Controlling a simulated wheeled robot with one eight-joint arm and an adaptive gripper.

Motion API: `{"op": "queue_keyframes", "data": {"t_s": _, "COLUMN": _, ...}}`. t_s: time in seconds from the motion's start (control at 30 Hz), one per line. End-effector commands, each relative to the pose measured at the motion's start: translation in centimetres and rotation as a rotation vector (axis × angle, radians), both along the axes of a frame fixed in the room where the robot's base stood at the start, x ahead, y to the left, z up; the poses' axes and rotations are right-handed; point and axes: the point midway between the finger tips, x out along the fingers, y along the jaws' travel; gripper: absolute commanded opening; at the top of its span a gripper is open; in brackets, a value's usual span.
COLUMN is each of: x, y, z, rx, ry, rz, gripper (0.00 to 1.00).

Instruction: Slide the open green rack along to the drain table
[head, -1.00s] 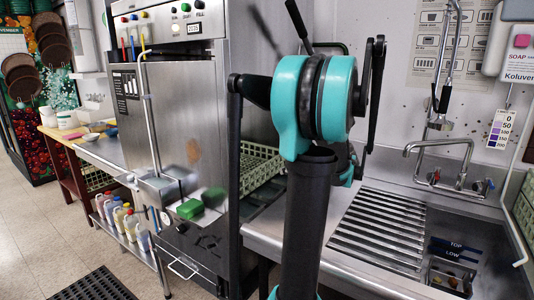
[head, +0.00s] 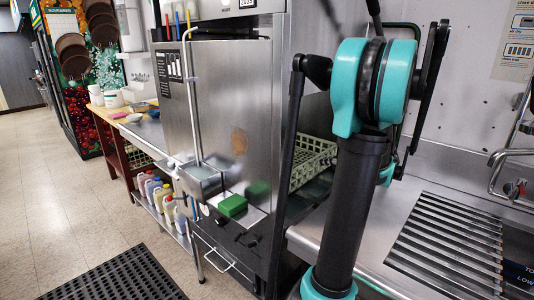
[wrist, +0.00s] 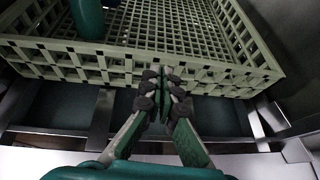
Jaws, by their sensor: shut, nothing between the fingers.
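The open pale green rack (head: 312,160) is a lattice basket beside the steel dish machine, partly hidden by the machine's side and my arm. In the wrist view the rack (wrist: 112,62) fills the upper part, its near wall across the picture. My gripper (wrist: 163,92) is shut and empty, fingertips together, overlapping the lower edge of that near wall. I cannot tell whether they touch it. My gripper is hidden in the head view. A steel table (head: 143,132) runs out from the machine's far side; I cannot tell whether it is the drain table.
The dish machine (head: 225,95) stands between the rack and that table. A green block (head: 233,206) lies on its front ledge. A ribbed sink board (head: 450,245) is at the right. Several bottles (head: 160,195) stand under the table. A black mat (head: 115,275) lies on the open floor.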

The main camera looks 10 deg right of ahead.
Motion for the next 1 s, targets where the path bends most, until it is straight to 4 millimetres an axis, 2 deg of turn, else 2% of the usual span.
{"op": "queue_keyframes", "data": {"t_s": 0.63, "x": 1.6, "y": 1.0, "z": -5.6, "rx": 0.0, "ry": 0.0, "rz": 0.001, "gripper": 0.0}}
{"op": "queue_keyframes", "data": {"t_s": 1.0, "x": 4.4, "y": 3.0, "z": -5.5, "rx": 0.001, "ry": 0.0, "rz": 0.002, "gripper": 0.0}}
